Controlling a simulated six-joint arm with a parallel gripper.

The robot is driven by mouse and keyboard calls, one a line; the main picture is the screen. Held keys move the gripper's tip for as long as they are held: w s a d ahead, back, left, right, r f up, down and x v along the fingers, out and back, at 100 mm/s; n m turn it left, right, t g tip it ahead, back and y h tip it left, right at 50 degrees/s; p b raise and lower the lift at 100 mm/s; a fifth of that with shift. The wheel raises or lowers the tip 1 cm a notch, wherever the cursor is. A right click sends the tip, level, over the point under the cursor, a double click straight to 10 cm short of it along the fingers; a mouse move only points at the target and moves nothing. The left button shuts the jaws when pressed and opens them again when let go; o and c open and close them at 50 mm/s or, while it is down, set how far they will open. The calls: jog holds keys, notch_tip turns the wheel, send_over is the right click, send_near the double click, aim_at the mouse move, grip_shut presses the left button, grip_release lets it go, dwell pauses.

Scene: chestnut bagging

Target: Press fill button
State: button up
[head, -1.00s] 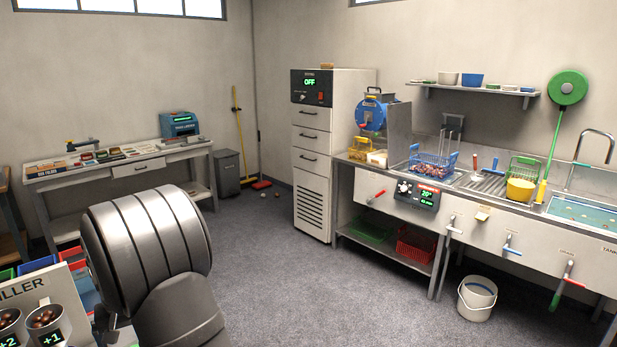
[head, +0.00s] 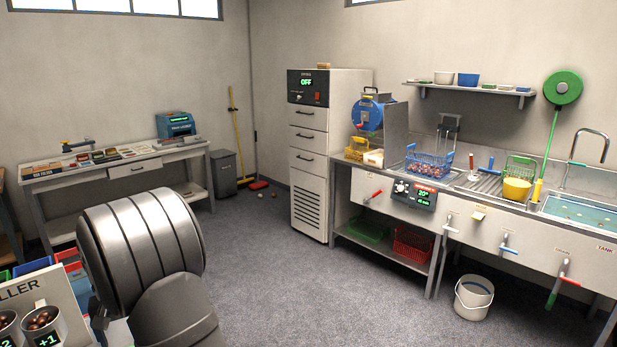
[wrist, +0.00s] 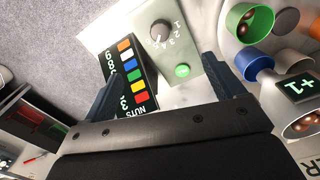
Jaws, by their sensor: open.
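A lit green round button (wrist: 183,70) sits on a pale grey-green control box (wrist: 186,50) in the wrist view. A dark dial (wrist: 160,32) with numbers around it is on the same box. My gripper (wrist: 164,92) is open and empty, its two dark fingers on either side of the button in the picture. I cannot tell how far the fingertips are above the box. In the head view my arm link stands in front at lower left; my gripper does not show there. Part of the filler panel (head: 38,292) with nut-filled cups (head: 44,322) shows at the lower left.
A dark card (wrist: 128,75) with coloured squares and numbers lies beside the box. A green cup (wrist: 248,24), a blue cup (wrist: 254,64) and a display reading +1 (wrist: 298,86) stand close on the right. In the head view, the floor (head: 290,270) ahead is clear.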

grip_shut()
dwell(1.4)
